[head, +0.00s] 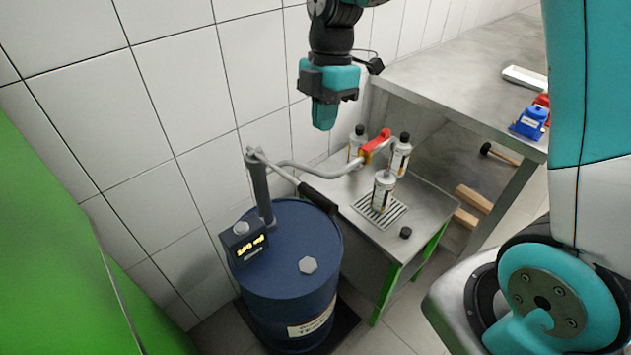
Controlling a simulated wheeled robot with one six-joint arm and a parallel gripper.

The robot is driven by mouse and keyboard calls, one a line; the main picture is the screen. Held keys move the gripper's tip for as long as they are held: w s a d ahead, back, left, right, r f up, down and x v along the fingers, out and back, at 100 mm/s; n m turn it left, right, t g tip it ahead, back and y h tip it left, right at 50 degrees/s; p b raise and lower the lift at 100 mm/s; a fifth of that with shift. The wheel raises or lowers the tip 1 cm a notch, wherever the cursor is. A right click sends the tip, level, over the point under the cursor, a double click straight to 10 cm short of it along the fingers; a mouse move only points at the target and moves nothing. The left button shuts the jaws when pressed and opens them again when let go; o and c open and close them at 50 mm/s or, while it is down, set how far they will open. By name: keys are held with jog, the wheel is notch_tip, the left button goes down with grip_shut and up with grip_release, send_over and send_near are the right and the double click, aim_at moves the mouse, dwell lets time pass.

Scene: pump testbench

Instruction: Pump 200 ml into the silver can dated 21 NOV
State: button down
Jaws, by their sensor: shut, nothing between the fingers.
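My gripper (324,115) hangs shut and empty above the pump, left of the cans and apart from them. A silver can (383,192) stands upright on the drain grate (370,214), with no black cap visible on it. Two more silver cans, both with black caps, stand behind it: one at the back left (357,143) and one at the right (401,157). Their date labels are too small to read. The pump lever has a black grip (318,198).
The pump stands on a blue drum (287,285) with a yellow-digit display (245,247), not clearly readable. A loose black cap (405,232) lies on the metal bench (430,210). A grey worktable (450,75) holds a blue item (530,122). A hammer (500,153) lies beneath.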

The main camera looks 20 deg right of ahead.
jog(key=shift+d, duration=0.25)
jog(key=shift+s+f, duration=0.1)
jog(key=p, duration=0.4)
send_near(319, 194)
jog(key=x, duration=0.7)
jog(key=shift+s+f, duration=0.1)
jog(key=shift+f, duration=0.15)
